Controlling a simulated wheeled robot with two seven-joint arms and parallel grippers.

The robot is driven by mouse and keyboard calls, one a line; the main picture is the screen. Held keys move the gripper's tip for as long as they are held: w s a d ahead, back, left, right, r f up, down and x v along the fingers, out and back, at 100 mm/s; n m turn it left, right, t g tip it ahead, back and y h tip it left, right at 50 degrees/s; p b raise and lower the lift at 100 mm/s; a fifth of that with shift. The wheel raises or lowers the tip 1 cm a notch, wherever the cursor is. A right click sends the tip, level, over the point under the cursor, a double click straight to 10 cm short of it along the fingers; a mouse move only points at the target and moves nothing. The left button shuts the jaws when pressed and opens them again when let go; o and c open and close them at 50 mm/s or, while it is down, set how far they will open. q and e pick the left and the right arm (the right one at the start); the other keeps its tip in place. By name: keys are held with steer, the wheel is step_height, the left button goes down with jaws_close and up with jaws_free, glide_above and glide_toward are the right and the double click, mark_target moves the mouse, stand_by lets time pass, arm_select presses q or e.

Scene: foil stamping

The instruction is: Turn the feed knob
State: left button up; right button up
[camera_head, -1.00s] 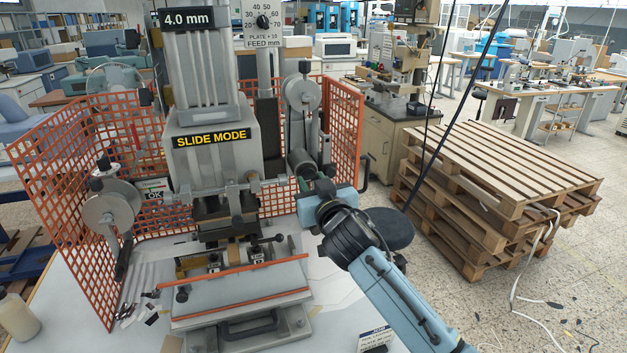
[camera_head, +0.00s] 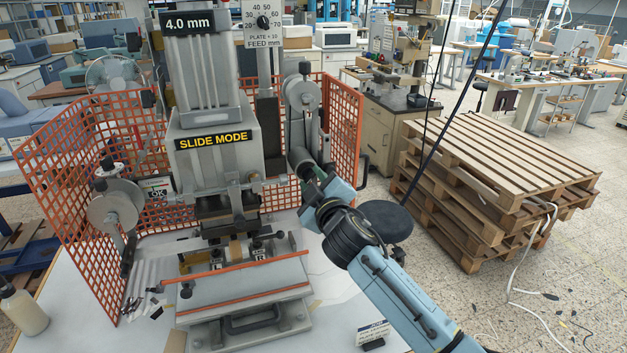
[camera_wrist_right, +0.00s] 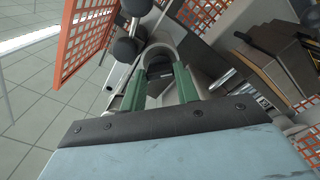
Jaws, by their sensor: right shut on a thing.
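The grey press with the "SLIDE MODE" label (camera_head: 213,140) stands in the middle of the head view. A grey cylindrical knob (camera_head: 301,160) juts from its right side, below a grey reel. My right gripper (camera_head: 314,176) is at this knob's near end, and its tip is partly hidden. In the right wrist view its two green fingers (camera_wrist_right: 160,82) are shut on the grey round end of the knob (camera_wrist_right: 160,52). A "FEED mm" scale plate (camera_head: 264,22) with a small black pointer is at the top of the press. My left gripper is not in view.
An orange mesh guard (camera_head: 343,125) stands close behind and right of the knob. A white bottle (camera_head: 20,310) stands at the table's left front. Stacked wooden pallets (camera_head: 490,190) are on the floor to the right. A small sign (camera_head: 373,335) stands at the table's front right.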

stand_by(0.4)
steer(key=o, duration=1)
steer(key=b+v, duration=0.1)
steer(key=v, duration=1.2)
steer(key=shift+s+d+b, duration=0.1)
steer(key=shift+s+b, duration=0.1)
steer(key=shift+b, duration=0.1)
